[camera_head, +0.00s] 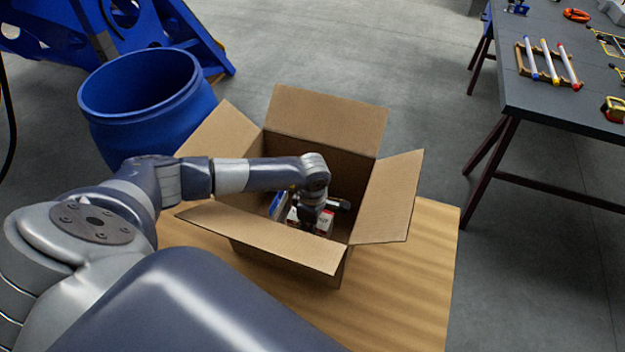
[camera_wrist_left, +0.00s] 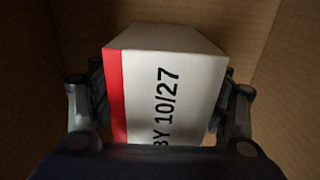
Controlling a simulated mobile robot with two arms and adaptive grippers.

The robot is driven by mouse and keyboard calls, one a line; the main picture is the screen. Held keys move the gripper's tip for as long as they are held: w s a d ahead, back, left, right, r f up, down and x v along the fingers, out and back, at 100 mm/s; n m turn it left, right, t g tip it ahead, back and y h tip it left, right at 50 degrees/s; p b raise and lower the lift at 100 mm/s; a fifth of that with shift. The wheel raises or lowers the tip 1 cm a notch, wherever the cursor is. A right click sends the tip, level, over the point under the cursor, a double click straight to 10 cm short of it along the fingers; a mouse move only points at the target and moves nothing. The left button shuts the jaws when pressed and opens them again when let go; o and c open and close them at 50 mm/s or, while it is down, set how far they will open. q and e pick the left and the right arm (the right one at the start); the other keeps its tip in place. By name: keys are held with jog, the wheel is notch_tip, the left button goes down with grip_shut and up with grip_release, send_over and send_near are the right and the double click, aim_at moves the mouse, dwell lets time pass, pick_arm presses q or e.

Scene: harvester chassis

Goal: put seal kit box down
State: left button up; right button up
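The seal kit box appears to be the white box with a red band and black "BY 10/27" print (camera_wrist_left: 165,95) in the left wrist view. It also shows, partly hidden, inside the open cardboard carton (camera_head: 325,121) in the head view (camera_head: 324,223). My left gripper (camera_head: 308,219) reaches down into the carton. In the left wrist view its fingers (camera_wrist_left: 160,100) stand against both sides of the white box, and it looks shut on it. Whether the box touches the carton floor is hidden. My right gripper is not in view.
A blue item (camera_head: 277,205) lies in the carton beside the white box. The carton stands with flaps spread on a wooden surface (camera_head: 420,270). A blue drum (camera_head: 145,95) is behind left. A dark workbench (camera_head: 550,105) with tools stands at the right.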

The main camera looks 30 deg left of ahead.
pick_arm(q)
jog(key=shift+r, duration=0.15)
jog(key=shift+w+r, duration=0.1)
jog(key=shift+r, duration=0.15)
notch_tip(320, 180, up, 10)
jog(key=b, duration=0.3)
jog(key=shift+r, duration=0.7)
dwell(0.6)
